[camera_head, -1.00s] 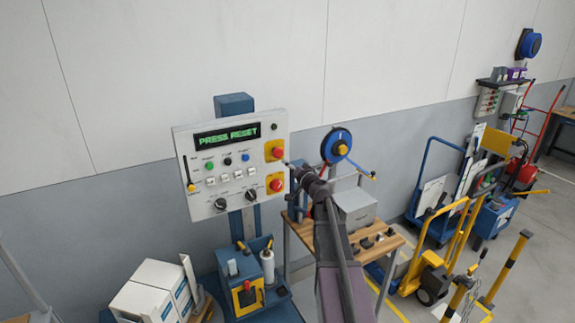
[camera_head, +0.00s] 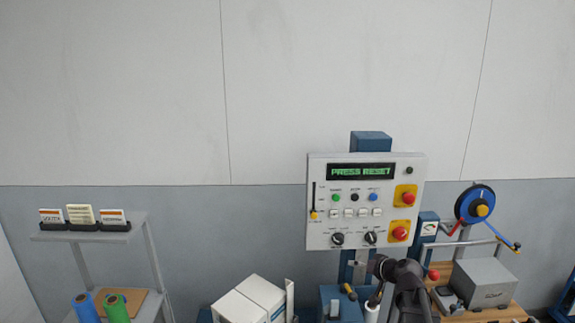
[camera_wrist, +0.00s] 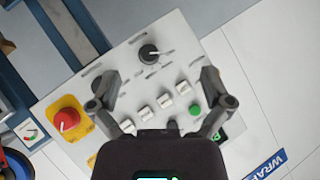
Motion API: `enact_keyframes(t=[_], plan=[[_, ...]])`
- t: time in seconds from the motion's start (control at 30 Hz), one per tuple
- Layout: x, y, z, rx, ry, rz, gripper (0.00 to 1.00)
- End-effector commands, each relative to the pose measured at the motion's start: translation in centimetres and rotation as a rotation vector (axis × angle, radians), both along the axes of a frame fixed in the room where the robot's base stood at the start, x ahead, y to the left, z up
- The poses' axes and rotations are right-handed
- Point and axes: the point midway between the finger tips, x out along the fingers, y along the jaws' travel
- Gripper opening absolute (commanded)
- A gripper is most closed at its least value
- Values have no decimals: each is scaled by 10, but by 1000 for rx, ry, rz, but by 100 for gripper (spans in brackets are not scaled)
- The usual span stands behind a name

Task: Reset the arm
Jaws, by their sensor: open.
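The control panel (camera_head: 318,235) is a white box on a blue post, and its display (camera_head: 360,172) reads "PRESS RESET". It carries a green button (camera_head: 336,198), a blue button (camera_head: 374,197), a row of white switches, two black knobs and two red buttons on yellow plates. In the wrist view the panel (camera_wrist: 110,62) appears turned round, with a knob, white switches, a green button (camera_wrist: 195,110) and a red button (camera_wrist: 67,118). My gripper (camera_wrist: 160,82) is open and empty in front of the panel. In the head view my arm is below the panel, its fingertips not clear.
A workbench with a grey box (camera_head: 484,282) and a blue reel (camera_head: 475,204) stands right of the panel. White cartons (camera_head: 250,298) stand below left. A grey shelf (camera_head: 90,236) with card holders is at the far left. The wall above is bare.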

Motion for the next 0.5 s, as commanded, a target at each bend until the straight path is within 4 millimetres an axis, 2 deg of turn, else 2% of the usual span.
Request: enact_keyframes(t=[0.03, 0.2, 0.33, 0.5], plan=[[-17, 16, -20, -29, 56, 36, 99], [-65, 50, -68, -142, 265, 120, 99], [-105, 65, -101, -243, 428, 151, 99], [-157, 71, -135, -390, 633, 146, 99]])
